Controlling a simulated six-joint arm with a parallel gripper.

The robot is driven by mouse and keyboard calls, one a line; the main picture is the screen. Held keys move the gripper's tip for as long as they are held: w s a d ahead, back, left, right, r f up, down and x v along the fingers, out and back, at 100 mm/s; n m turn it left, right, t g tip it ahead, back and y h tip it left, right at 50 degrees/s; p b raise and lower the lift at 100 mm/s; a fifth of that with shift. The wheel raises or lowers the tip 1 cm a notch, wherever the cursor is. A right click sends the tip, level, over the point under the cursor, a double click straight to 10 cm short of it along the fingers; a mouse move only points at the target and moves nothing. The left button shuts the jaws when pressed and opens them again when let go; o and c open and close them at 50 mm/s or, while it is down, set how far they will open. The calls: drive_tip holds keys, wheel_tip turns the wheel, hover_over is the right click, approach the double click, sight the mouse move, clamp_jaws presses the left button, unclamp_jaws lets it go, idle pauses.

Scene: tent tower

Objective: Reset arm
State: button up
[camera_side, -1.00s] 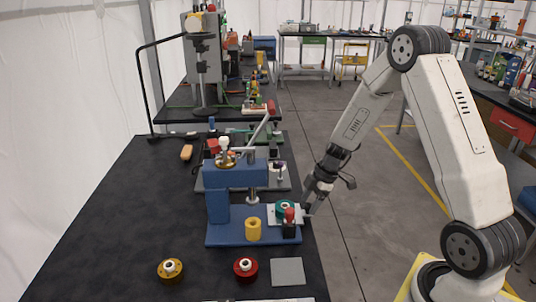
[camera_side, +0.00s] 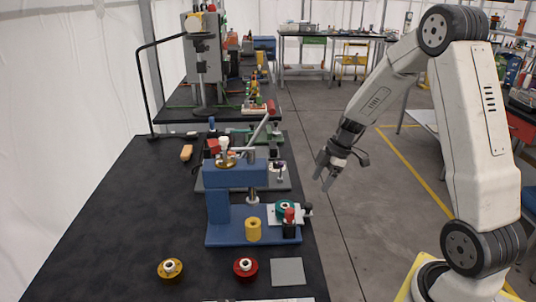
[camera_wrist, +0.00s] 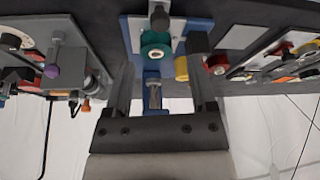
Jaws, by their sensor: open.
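My gripper (camera_side: 327,178) is open and empty. In the side view it hangs in the air to the right of the black table (camera_side: 110,225), past the table's edge. In the wrist view the two fingers of my gripper (camera_wrist: 160,75) stand apart. The blue press (camera_side: 218,207) stands on the table, left of my gripper and apart from it. A green ring-shaped part (camera_side: 285,207) sits on the press's small light plate; it also shows in the wrist view (camera_wrist: 155,44). A yellow cylinder (camera_side: 253,229) and a red-and-black part (camera_side: 289,224) stand on the press base.
A yellow round part (camera_side: 170,268), a red round part (camera_side: 246,267) and a grey square plate (camera_side: 288,271) lie at the table's front. More fixtures stand farther back on the table. The floor (camera_side: 345,225) between the table and my base is clear.

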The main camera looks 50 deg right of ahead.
idle(0.3)
drive_tip(key=s+a+m+h, duration=0.2)
drive_tip(key=s+a+m, duration=0.2)
drive_tip(key=a, duration=0.4)
drive_tip(key=s+a+r+m+h, duration=0.1)
drive_tip(key=s+a+m+h, duration=0.1)
drive_tip(key=s+a+m, duration=0.3)
drive_tip(key=shift+s+a+r+m, duration=0.15)
drive_tip(key=shift+a+r+m, duration=0.15)
drive_tip(key=shift+a+m, duration=1.2)
drive_tip(key=shift+a, duration=0.2)
